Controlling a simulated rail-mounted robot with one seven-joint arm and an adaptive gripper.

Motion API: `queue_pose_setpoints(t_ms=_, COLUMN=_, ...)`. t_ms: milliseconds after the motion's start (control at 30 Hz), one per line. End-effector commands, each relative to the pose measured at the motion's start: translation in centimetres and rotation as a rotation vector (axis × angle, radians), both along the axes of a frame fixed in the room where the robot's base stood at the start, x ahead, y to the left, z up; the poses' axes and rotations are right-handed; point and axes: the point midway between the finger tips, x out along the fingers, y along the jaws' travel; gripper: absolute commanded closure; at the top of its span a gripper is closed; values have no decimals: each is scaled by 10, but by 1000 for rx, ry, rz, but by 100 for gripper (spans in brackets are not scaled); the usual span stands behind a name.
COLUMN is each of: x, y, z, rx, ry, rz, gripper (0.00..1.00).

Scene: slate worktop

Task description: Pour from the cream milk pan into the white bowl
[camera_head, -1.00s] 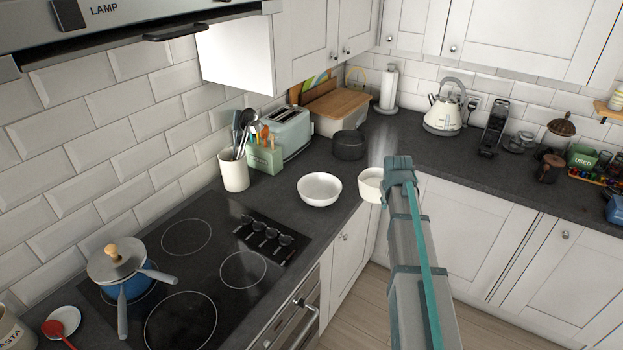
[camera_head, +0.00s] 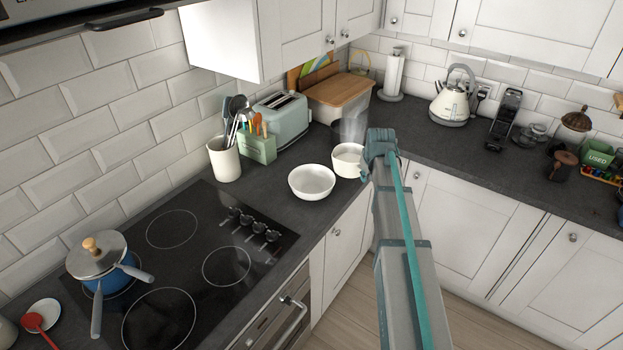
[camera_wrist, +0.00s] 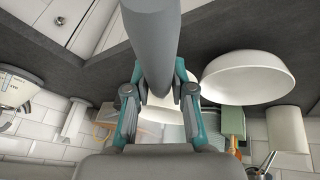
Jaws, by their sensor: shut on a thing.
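The cream milk pan (camera_head: 347,161) is upright just right of and behind the white bowl in the head view. My gripper (camera_head: 380,146) is at the pan's right side, and the arm partly covers the pan. In the wrist view my gripper (camera_wrist: 160,94) is shut on the pan's grey handle (camera_wrist: 153,35), and part of the pale pan body (camera_wrist: 157,116) shows beyond the fingers. The white bowl (camera_head: 311,183) stands on the worktop near its front edge. The bowl is also at the right in the wrist view (camera_wrist: 248,80). The pan's contents are not clear.
A dark pot (camera_head: 349,133) stands behind the pan, partly veiled by pale haze. The toaster (camera_head: 282,122), green block (camera_head: 258,147) and utensil crock (camera_head: 225,160) stand behind the bowl. The hob (camera_head: 190,260) with a blue pan (camera_head: 108,285) is at left.

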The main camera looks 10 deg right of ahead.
Motion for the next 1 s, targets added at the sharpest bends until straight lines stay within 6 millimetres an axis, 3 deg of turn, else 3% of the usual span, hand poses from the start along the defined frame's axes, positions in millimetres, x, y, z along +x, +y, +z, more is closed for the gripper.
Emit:
queue_pose_setpoints(t_ms=600, x=-4, y=19, z=28, rx=-188, ry=-51, rz=3, gripper=100)
queue_pose_setpoints(t_ms=1000, x=-9, y=40, z=32, rx=-383, ry=-89, rz=4, gripper=100)
